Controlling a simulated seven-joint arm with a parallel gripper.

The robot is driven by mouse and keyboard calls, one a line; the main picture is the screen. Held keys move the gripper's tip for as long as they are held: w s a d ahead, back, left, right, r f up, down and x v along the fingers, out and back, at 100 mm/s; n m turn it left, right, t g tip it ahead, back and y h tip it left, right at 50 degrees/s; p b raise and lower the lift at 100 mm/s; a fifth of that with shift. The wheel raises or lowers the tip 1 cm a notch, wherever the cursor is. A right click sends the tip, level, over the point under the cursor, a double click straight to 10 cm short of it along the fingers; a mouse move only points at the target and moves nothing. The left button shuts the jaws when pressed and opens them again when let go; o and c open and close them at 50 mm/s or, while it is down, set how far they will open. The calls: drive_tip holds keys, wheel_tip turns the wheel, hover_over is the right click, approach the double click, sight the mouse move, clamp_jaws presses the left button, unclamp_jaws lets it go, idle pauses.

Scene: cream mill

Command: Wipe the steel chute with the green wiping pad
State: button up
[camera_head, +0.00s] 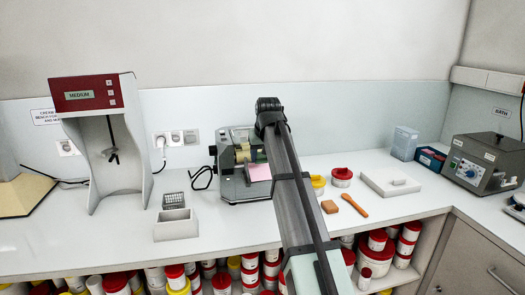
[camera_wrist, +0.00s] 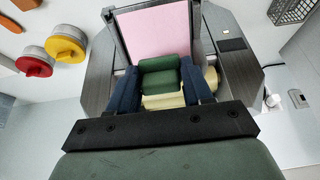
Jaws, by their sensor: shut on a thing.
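The mill (camera_head: 240,185) stands on the bench, left of my arm. Its sloping chute (camera_head: 258,172) has a pink face; in the wrist view the chute (camera_wrist: 158,32) lies just beyond my fingertips, between dark side walls. My gripper (camera_wrist: 163,82) has blue fingers shut on the green wiping pad (camera_wrist: 162,73). The pad is over the mill, close to the chute's edge; I cannot tell whether it touches. A cream-coloured part (camera_wrist: 163,101) shows below the pad, partly hidden by the gripper. In the head view my arm hides the gripper and pad.
Right of my arm are red-lidded (camera_head: 342,174) and yellow-lidded (camera_head: 318,182) tubs, an orange block (camera_head: 329,207), an orange spatula (camera_head: 354,205) and a white slab (camera_head: 390,181). A grey holder (camera_head: 176,225) and wire basket (camera_head: 174,200) stand left of the mill.

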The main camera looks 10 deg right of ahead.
sight(262, 177)
drive_tip(key=shift+x, duration=0.9)
drive_tip(key=shift+s+f, duration=0.7)
drive_tip(key=shift+s, duration=0.05)
drive_tip(key=shift+s+f, duration=0.25)
drive_tip(key=shift+s, duration=0.3)
drive_tip(key=shift+s+f, duration=0.3)
drive_tip(key=shift+s, duration=0.25)
drive_tip(key=shift+w+f, duration=0.2)
drive_tip(key=shift+f, duration=0.25)
